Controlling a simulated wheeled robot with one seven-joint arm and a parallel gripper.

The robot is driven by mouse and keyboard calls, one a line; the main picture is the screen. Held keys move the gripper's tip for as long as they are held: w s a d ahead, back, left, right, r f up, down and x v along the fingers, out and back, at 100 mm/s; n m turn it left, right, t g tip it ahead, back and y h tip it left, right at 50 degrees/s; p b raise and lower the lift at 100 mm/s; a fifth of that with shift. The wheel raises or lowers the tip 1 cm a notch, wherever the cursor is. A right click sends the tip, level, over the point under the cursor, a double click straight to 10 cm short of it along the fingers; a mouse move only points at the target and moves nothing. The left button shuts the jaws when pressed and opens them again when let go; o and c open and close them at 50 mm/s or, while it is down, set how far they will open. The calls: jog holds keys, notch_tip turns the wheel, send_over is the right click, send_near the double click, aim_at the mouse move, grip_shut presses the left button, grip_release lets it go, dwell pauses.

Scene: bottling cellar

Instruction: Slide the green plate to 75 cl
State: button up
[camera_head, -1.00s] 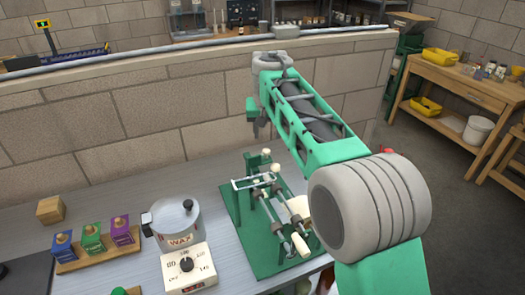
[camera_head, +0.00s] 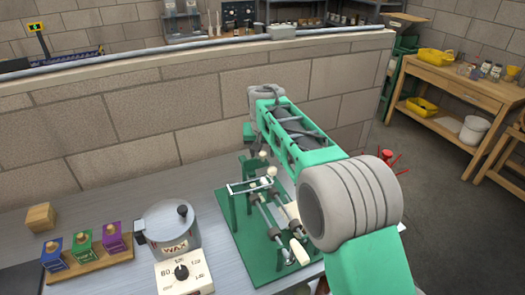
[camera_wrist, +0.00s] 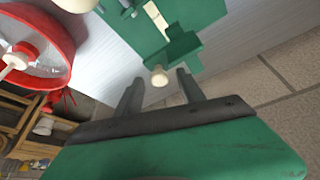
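A green bench device (camera_head: 243,218) with metal rods and cream knobs stands on the grey bench, left of my forearm. In the wrist view its green base (camera_wrist: 135,30) has a pale slot. A small green plate (camera_wrist: 187,48) with a cream knob (camera_wrist: 159,77) sits at the device's end nearest my gripper. I cannot make out a 75 cl mark. My gripper (camera_wrist: 159,76) is open, one finger on each side of the knob; whether they touch it I cannot tell. In the head view my gripper (camera_head: 259,150) is at the device's far end, partly hidden by my arm.
A wax pot (camera_head: 168,228) and a white dial box (camera_head: 185,275) stand left of the device. Further left are a wooden rack (camera_head: 90,270) with small boxes and a wooden block (camera_head: 40,217). A block wall (camera_head: 130,130) rises behind the bench.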

grip_shut()
dwell(1.3)
